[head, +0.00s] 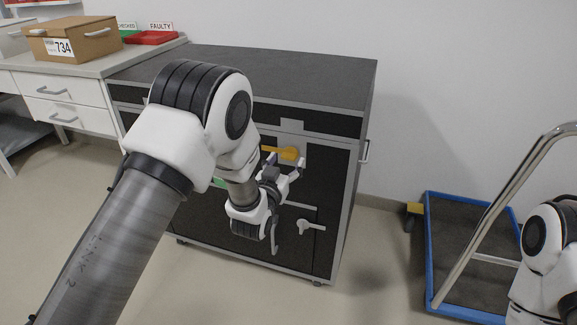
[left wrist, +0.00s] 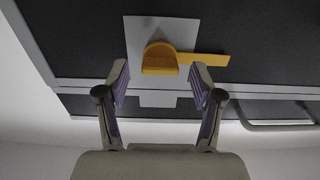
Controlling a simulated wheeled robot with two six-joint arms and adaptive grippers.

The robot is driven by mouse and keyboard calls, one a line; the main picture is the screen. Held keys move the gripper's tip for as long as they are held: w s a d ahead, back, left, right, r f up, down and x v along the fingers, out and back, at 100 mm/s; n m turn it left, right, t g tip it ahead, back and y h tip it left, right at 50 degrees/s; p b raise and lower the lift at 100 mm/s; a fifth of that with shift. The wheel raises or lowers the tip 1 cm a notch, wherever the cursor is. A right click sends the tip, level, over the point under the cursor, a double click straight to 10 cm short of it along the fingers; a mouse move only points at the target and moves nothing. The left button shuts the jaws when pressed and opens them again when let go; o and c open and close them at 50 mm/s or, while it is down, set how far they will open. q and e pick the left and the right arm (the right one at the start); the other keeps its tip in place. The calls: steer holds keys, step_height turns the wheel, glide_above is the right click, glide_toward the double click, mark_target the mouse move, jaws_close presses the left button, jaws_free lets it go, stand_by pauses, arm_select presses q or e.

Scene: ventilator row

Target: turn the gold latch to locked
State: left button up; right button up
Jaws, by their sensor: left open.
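The gold latch (head: 289,153) is on the front of the dark grey-edged cabinet (head: 345,95), near the top right of its door. Its bar points left in the head view, roughly level. In the left wrist view the latch's rounded hub (left wrist: 160,62) sits on a pale plate, with the flat bar pointing right. My left gripper (head: 286,166) is open in front of the latch. In the left wrist view its fingertips (left wrist: 160,76) stand on either side of the hub, with gaps; nothing is held. My right gripper is out of view.
A silver handle (head: 306,227) is lower on the cabinet front. A green piece (head: 218,182) shows partly behind my left arm. A blue-edged trolley (head: 430,240) stands at right. A cardboard box (head: 75,38) and red tray (head: 150,38) sit on the counter.

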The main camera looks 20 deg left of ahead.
arm_select(q)
steer(key=shift+w, duration=0.75)
jaws_close()
